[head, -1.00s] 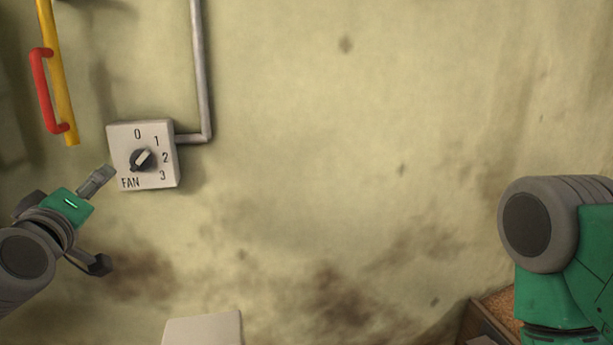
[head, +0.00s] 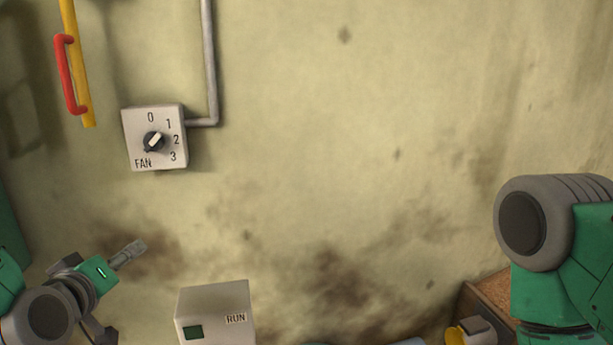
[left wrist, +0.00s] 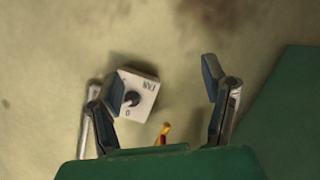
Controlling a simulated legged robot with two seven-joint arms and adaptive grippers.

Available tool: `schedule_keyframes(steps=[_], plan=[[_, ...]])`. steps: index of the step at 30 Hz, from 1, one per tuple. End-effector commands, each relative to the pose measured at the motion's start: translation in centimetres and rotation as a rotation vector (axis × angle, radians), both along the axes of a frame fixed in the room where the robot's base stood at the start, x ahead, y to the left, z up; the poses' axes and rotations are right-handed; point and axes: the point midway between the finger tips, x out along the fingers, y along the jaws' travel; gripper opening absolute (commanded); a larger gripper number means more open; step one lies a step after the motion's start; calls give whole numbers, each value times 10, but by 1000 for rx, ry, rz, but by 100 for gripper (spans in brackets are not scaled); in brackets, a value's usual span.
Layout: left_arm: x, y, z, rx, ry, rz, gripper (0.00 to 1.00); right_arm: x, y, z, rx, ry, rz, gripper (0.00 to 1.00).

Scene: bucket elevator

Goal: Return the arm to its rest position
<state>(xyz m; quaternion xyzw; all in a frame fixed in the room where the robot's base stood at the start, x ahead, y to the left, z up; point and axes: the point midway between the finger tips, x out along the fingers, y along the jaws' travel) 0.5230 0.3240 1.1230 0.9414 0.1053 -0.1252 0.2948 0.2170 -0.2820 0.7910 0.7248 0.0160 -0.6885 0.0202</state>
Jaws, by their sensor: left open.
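My left arm comes in at the lower left of the head view, and its gripper (head: 122,290) is below the fan switch and apart from it. In the left wrist view the left gripper (left wrist: 160,85) has its two fingers spread, with nothing between them held. The white fan switch box (head: 140,153) is on the wall, with its dark knob (head: 154,141) pointing up and right between 1 and 2. The box also shows behind the left finger in the left wrist view (left wrist: 146,88). My right arm shows at the right edge; its gripper is out of view.
A box marked RUN (head: 214,298) with a green window stands at the bottom. A yellow bar (head: 80,70) with a red handle (head: 69,75) and a grey pipe (head: 210,60) are on the wall. A yellow and grey object (head: 470,332) is at lower right. The middle wall is bare.

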Motion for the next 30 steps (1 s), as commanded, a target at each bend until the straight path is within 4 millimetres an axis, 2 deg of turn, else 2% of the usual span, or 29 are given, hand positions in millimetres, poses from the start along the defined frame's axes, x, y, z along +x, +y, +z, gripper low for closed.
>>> schedule_keyframes(steps=[1, 5, 6, 8, 9, 11, 12, 15, 18, 21, 24, 27, 30], plan=[[-5, -4, -27, 21, 53, -22, 67, 0, 0, -6, 0, 1, 0, 36], [-27, -16, -101, 83, 220, -98, 67, 0, 0, -19, 0, 1, 0, 36], [-38, -20, -128, 105, 284, -128, 67, -1, 0, -23, 0, 1, 0, 36], [-58, -26, -170, 139, 387, -178, 67, -1, 0, -31, 0, 1, 0, 36], [-73, -30, -197, 162, 455, -212, 67, -1, 0, -35, 0, 1, 0, 36], [-98, -35, -236, 193, 557, -264, 67, -1, 0, -42, 0, 1, 0, 36], [-117, -37, -260, 213, 626, -300, 67, -1, 0, -47, 0, 1, 0, 36], [-169, -42, -316, 259, 799, -396, 67, -1, 0, -58, 0, 1, 0, 36], [-220, -43, -360, 296, 954, -487, 67, -1, 0, -68, 0, 1, 0, 36], [-263, -43, -390, 322, 1079, -563, 67, -1, 0, -76, 0, 1, 0, 36], [-292, -43, -405, 338, 1159, -615, 67, -1, 0, -80, 0, 1, 0, 36], [-306, -43, -412, 345, 1200, -643, 67, -1, 0, -81, 0, 1, 0, 36], [-308, -42, -412, 346, 1206, -646, 67, -1, 0, -81, 0, 1, 0, 36]])
